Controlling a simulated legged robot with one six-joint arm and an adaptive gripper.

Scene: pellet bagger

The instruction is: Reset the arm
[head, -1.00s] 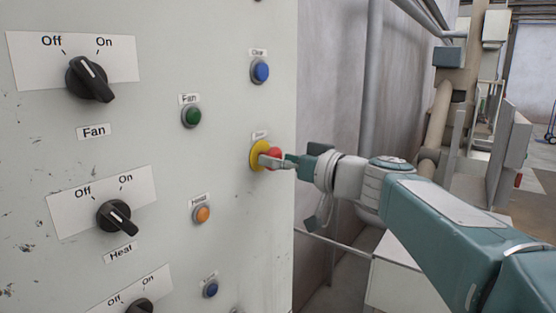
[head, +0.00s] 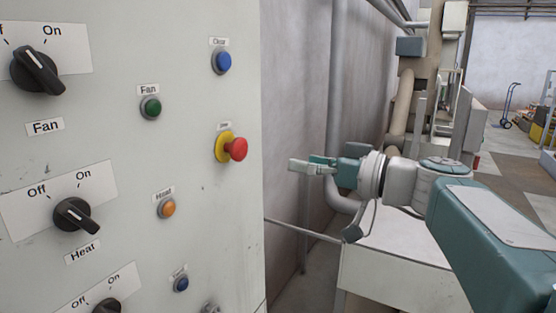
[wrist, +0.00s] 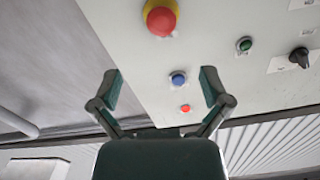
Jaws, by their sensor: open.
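My gripper (head: 300,164) is in the head view, to the right of the control panel (head: 200,240) and apart from it. It is empty. In the wrist view my gripper (wrist: 160,88) has its two fingers spread wide. The red mushroom button (head: 238,149) with a yellow collar stands out from the panel, left of my gripper in the head view. It also shows at the top of the wrist view (wrist: 161,20).
The panel carries a Fan knob (head: 38,70), a Heat knob (head: 75,215), a green button (head: 151,107), a blue button (head: 221,62) and an orange button (head: 167,208). A pale box (head: 395,262) stands below my arm. Pipes and a wall are behind.

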